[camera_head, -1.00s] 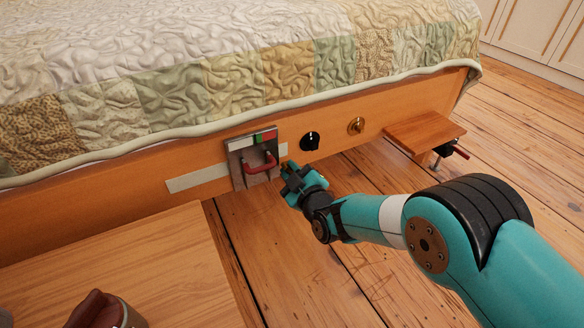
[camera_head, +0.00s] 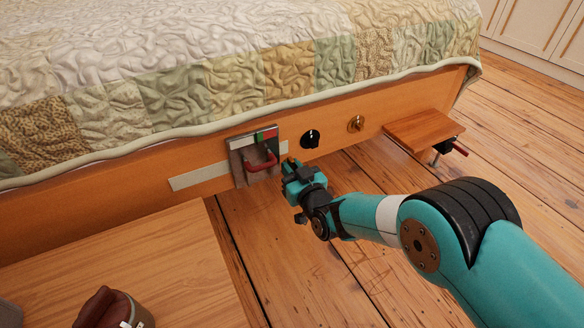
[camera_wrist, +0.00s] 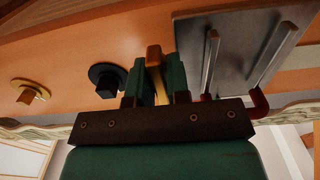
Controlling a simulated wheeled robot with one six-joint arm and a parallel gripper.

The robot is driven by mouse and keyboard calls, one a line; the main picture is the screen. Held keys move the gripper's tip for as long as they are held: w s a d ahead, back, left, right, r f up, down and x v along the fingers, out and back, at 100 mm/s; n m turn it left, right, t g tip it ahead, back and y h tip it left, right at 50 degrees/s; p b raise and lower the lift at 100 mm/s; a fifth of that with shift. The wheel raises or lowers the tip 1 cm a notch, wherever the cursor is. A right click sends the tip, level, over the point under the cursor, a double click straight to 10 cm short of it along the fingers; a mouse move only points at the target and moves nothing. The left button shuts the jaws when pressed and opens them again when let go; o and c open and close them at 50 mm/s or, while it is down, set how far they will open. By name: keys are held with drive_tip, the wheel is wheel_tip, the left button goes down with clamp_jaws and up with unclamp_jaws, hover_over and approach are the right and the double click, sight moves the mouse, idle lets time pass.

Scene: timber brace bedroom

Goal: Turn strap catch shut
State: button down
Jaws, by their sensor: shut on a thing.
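A brass-coloured piece (camera_wrist: 154,58) stands out from the orange bed board near the right end of a pale strip (camera_head: 200,177); it looks like the strap catch. My gripper (camera_head: 289,166) is at this piece, just right of a grey metal plate (camera_head: 238,171). In the wrist view its two green fingers (camera_wrist: 158,75) are shut around the brass piece, one on each side. The fingers hide part of the piece, and in the head view my gripper hides most of it.
The plate carries a red handle (camera_head: 262,163) close beside my gripper. A black knob (camera_head: 310,139) and a brass knob (camera_head: 356,124) sit farther right on the board. A wooden shelf (camera_head: 422,129) with a clamp juts out at right.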

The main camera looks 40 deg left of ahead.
drive_tip(key=shift+a+r, duration=0.1)
drive_tip(key=shift+r, duration=0.05)
idle(0.3)
drive_tip(key=c, duration=1.2)
unclamp_jaws()
drive_tip(key=shift+o, duration=0.2)
drive_tip(key=p+v, duration=1.7)
drive_tip(key=shift+d, duration=0.25)
drive_tip(key=shift+s, duration=0.1)
